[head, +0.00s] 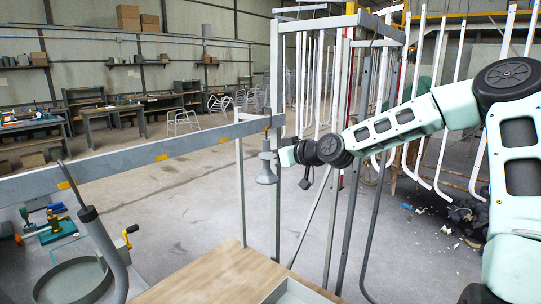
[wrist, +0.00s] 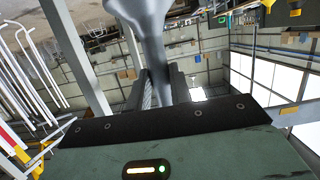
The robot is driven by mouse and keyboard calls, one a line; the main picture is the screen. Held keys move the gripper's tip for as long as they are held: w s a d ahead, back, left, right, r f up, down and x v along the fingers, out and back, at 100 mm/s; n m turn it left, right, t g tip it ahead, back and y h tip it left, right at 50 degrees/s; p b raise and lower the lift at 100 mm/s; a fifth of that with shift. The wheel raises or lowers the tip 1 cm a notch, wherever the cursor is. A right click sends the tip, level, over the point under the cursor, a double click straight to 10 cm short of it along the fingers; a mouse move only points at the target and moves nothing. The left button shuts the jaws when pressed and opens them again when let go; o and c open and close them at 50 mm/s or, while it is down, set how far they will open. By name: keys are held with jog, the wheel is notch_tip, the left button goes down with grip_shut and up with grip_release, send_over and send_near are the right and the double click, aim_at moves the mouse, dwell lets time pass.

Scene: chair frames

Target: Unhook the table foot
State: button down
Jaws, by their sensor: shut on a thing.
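The table foot (head: 265,172) is a grey piece with a flared, bell-like lower end and a narrower stem. It hangs upright below the grey overhead rail (head: 150,151), by a small hook at its top. My gripper (head: 277,157) reaches it from the right at stem height. In the wrist view, the foot (wrist: 146,14) shows its wide end at the top edge, and its stem runs down between the two dark fingers of my gripper (wrist: 158,80). The fingers are shut on the stem. The hook contact is too small to make out.
The rail crosses from the left to an upright metal frame (head: 276,120) close behind my gripper. White bent tubes (head: 428,110) hang at the right. A wooden tabletop (head: 215,275) lies below, with a grey curved tube (head: 103,245) at the left.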

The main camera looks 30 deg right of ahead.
jog(key=shift+s, duration=0.1)
jog(key=shift+s+d+p, duration=0.2)
jog(key=shift+s+d, duration=0.1)
jog(key=shift+s, duration=0.35)
jog(key=shift+s+d+p, duration=0.15)
jog(key=shift+s+d, duration=0.1)
jog(key=shift+s, duration=0.35)
jog(key=shift+r, duration=0.1)
jog(key=p+v, duration=0.2)
jog(key=v, duration=0.3)
jog(key=shift+p, duration=0.3)
jog(key=shift+s+d, duration=0.1)
